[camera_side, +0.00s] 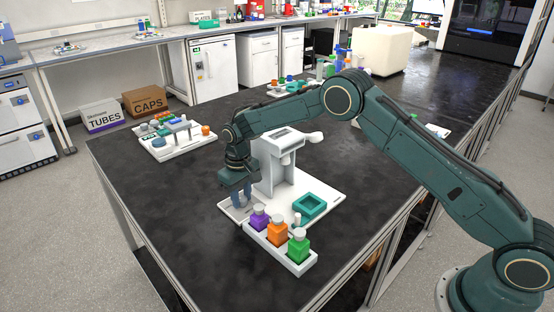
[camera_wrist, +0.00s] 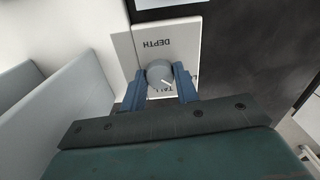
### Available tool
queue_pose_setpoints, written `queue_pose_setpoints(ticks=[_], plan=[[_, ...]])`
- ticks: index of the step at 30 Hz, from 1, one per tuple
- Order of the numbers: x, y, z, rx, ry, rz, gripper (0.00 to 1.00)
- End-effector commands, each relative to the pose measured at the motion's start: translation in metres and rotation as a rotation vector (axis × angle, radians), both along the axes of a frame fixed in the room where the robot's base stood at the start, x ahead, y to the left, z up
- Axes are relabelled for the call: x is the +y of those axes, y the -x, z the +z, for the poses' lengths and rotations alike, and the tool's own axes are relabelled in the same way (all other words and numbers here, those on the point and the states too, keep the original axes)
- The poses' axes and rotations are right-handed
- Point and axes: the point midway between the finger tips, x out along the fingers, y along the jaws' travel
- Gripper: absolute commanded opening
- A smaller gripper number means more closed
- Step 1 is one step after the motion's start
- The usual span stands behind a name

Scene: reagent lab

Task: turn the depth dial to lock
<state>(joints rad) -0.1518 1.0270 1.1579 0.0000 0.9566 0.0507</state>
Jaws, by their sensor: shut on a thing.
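The grey round depth dial (camera_wrist: 159,72) sits on a white plate (camera_wrist: 122,44) printed DEPTH, which reads upside down in the wrist view. A short pale mark on the dial points toward the lower right of that view. My gripper (camera_wrist: 160,84) is shut on the dial, one blue finger on each side. In the side view my gripper (camera_side: 241,200) points down at the left edge of the white device (camera_side: 277,165), and the dial is hidden there.
A white rack (camera_side: 273,250) with purple, orange and green bottles stands close in front of my gripper. A teal square tray (camera_side: 310,206) lies on the device's base. Another tray of small parts (camera_side: 175,140) is behind left. The black bench is clear at left.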

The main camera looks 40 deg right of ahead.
Motion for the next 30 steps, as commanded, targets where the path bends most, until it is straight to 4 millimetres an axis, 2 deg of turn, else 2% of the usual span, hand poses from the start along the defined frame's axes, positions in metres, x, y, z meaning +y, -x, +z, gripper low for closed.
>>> queue_pose_setpoints(ticks=[8,21,22,24,25,30], plan=[[-0.0001,0.0002,0.0011,0.001,0.000,0.098,0.07],[-0.0001,0.0000,0.0012,0.000,0.000,0.112,0.07],[-0.0001,0.0000,0.0013,0.000,0.000,0.112,0.34],[0.0000,-0.0001,0.0012,0.000,0.000,0.111,0.48],[0.0000,-0.0001,0.0011,0.000,0.000,0.111,0.52],[0.0000,0.0000,0.0006,0.000,0.000,0.110,0.52]])
